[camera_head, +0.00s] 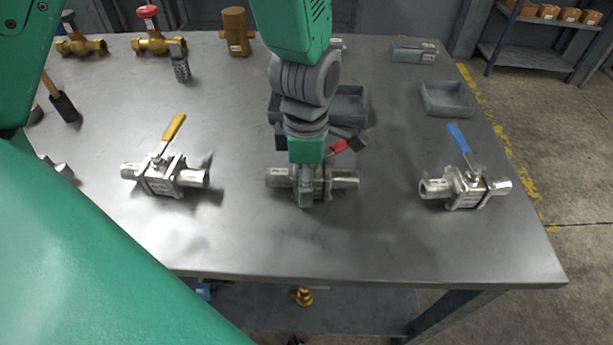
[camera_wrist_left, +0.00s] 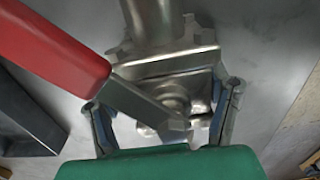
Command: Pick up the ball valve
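Three steel ball valves lie on the grey metal table: one with a yellow lever (camera_head: 160,178) at left, one with a red lever (camera_head: 343,180) in the middle, and one with a blue lever (camera_head: 467,188) at right. My left gripper (camera_head: 306,192) is down over the middle valve and hides part of its body. In the left wrist view, the open fingers of my left gripper (camera_wrist_left: 165,108) stand on either side of the red-levered valve's body (camera_wrist_left: 165,72). Its red lever (camera_wrist_left: 55,45) extends to the upper left. My right gripper is not in view.
An empty grey tray (camera_head: 447,100) sits at the back right, and another grey tray (camera_head: 350,106) is behind my left gripper. Brass valves (camera_head: 158,44) stand at the back left. The table's front strip (camera_head: 380,245) is clear.

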